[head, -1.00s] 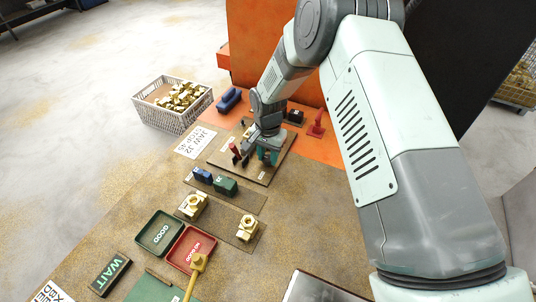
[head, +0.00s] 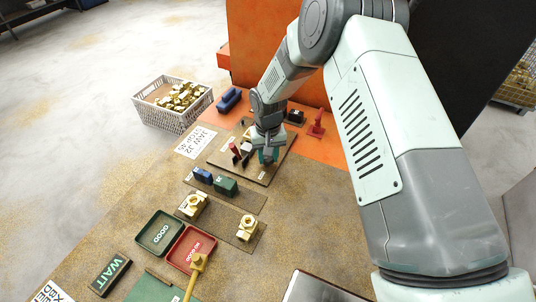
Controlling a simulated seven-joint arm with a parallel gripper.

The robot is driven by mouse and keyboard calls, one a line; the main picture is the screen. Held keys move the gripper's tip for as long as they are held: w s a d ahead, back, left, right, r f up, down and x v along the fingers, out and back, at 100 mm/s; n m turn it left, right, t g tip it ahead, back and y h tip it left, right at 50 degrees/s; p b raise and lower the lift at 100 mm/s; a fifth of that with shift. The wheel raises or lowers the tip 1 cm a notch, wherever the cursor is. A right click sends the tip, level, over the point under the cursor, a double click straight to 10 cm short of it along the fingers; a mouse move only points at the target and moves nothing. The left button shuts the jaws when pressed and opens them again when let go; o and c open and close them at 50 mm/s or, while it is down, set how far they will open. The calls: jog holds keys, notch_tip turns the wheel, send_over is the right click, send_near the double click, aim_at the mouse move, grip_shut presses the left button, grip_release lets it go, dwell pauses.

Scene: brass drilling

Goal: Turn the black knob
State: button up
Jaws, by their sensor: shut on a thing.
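My gripper (head: 267,150) is at the fixture board (head: 232,171) near the back of the bench, pointing down. It is shut, and what it grips is mostly hidden by the gripper and wrist. The black knob cannot be made out clearly there; the grip is at its likely place. A teal-green part (head: 267,157) shows just under the fingers. A red-topped lever (head: 235,149) stands on the board to the left of my gripper, with a small dark piece beside it.
Brass fittings (head: 193,206) stand nearer, beside a green tray (head: 159,233) and a red tray (head: 191,249). A red post (head: 317,124) and a black block (head: 295,117) stand behind right.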

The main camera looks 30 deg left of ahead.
aim_at(268, 158)
jog(key=n, duration=0.5)
jog(key=shift+n, duration=0.3)
jog(key=n, duration=0.5)
dwell(0.4)
jog(key=o, duration=1)
jog(key=shift+o, duration=0.2)
jog(key=shift+r, duration=0.1)
notch_tip(268, 158, up, 11)
